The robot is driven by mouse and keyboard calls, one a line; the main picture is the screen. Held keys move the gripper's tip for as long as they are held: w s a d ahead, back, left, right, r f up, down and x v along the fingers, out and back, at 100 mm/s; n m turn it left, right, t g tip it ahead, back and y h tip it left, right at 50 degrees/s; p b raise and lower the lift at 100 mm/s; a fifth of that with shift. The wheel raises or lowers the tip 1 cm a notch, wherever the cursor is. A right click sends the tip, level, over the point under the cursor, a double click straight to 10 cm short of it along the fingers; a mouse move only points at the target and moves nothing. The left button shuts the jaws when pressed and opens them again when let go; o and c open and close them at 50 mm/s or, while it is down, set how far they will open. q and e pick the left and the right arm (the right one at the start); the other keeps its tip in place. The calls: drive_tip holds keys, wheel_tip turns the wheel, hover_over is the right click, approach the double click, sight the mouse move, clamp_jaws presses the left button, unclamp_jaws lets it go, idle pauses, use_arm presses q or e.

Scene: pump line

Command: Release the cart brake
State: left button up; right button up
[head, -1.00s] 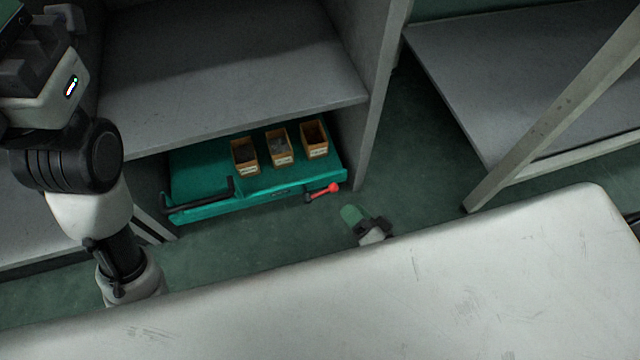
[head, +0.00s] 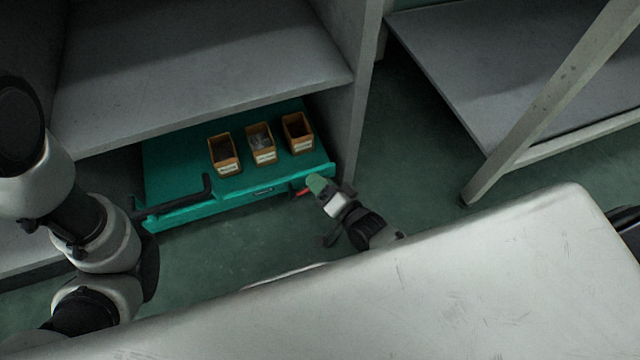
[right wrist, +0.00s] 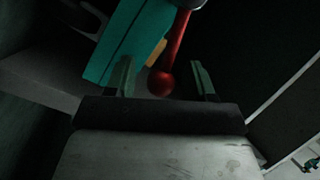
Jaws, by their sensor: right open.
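The green cart (head: 180,199) stands low under the grey shelf, with a black push handle (head: 180,196) at its left. Its red brake lever (head: 301,192) shows at the front right, partly hidden by my right gripper (head: 316,184). In the right wrist view the red lever (right wrist: 178,45) runs down to a round knob (right wrist: 162,83). The open fingers of my right gripper (right wrist: 163,80) show on either side of the knob, with gaps. I cannot tell the exact depth between them.
A white surface (head: 430,275) fills the front. Green floor (head: 415,140) is clear to the right.

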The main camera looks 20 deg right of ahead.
drive_tip(key=shift+w, duration=0.15)
drive_tip(key=shift+c, duration=0.4)
clamp_jaws()
drive_tip(key=shift+r, duration=0.1)
